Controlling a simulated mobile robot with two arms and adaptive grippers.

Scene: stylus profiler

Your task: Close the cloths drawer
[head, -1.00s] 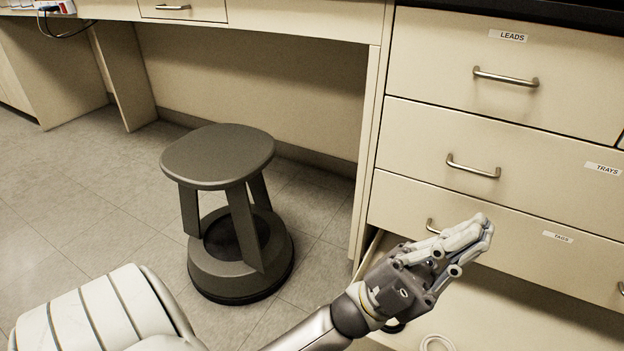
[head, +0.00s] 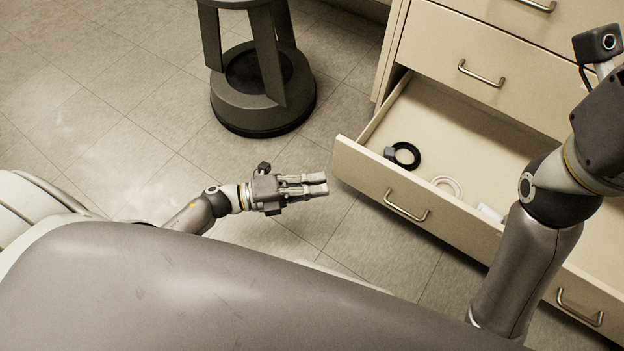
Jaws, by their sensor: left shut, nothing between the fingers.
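An open cream drawer (head: 385,185) sticks far out of the cabinet, low down. No label shows on its front, so I cannot read whether it is the cloths drawer. Its front has two metal handles, one at the left (head: 407,207) and one at the right (head: 580,308). My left gripper (head: 326,184) is shut and empty, just left of the drawer's front left corner and apart from it. My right gripper (head: 604,115) shows only its body at the right edge, above the drawer; its fingers are out of frame. My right arm hides part of the drawer.
In the drawer lie a black ring-shaped item (head: 405,155), a white ring (head: 448,186) and a small white piece (head: 490,212). A closed drawer (head: 480,75) sits above. A dark stool (head: 262,90) stands at the upper left. The tiled floor around my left gripper is clear.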

